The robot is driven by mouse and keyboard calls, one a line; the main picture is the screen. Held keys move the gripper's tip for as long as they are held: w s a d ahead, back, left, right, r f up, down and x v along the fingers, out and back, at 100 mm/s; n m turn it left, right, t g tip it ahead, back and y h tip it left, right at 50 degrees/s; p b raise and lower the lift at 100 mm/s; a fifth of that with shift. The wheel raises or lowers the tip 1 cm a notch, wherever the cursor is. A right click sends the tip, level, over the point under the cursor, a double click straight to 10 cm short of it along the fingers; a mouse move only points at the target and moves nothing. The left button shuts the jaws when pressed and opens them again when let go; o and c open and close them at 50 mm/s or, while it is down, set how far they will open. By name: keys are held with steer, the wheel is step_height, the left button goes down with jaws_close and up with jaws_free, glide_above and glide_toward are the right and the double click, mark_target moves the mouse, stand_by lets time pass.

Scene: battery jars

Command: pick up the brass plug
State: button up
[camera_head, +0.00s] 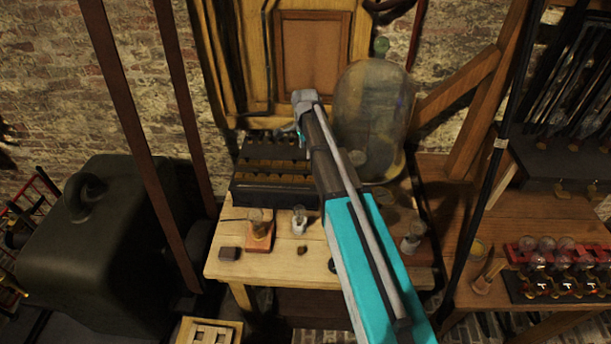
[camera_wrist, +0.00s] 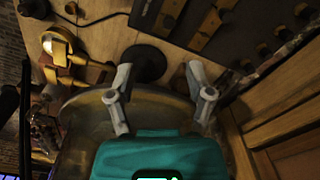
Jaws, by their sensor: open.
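I cannot clearly make out the brass plug. A small dark brownish piece (camera_head: 302,250) near the table's front edge may be it, but it is too small to tell. My gripper (camera_head: 303,115) is high over the back of the table in the head view, beside the glass dome. In the wrist view my gripper (camera_wrist: 158,69) is open, its two fingers spread wide with nothing held between them. A black round disc (camera_wrist: 147,63) shows beyond and between the fingertips. My arm hides part of the table.
A dark slotted box (camera_head: 275,190) stands at the table's back left. A large glass dome (camera_head: 375,110) stands close on the right. A wooden-based instrument (camera_head: 260,238), a small white piece (camera_head: 299,222) and a dark block (camera_head: 230,254) sit toward the front. The wooden panel (camera_head: 312,50) rises behind.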

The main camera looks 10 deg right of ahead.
mark_target(306, 172)
steer(key=shift+w+m, duration=0.7)
steer(key=shift+w, duration=0.25)
steer(key=shift+f, duration=0.1)
step_height(306, 172, down, 8)
steer(key=b, duration=0.8)
steer(key=shift+f+b, duration=0.25)
steer(key=shift+b, duration=0.05)
steer(key=shift+s+d+f+b, duration=0.1)
steer(key=shift+f+b, duration=1.2)
steer(key=shift+s+d+f+b, duration=0.1)
steer(key=shift+f+b, duration=1.2)
jaws_close()
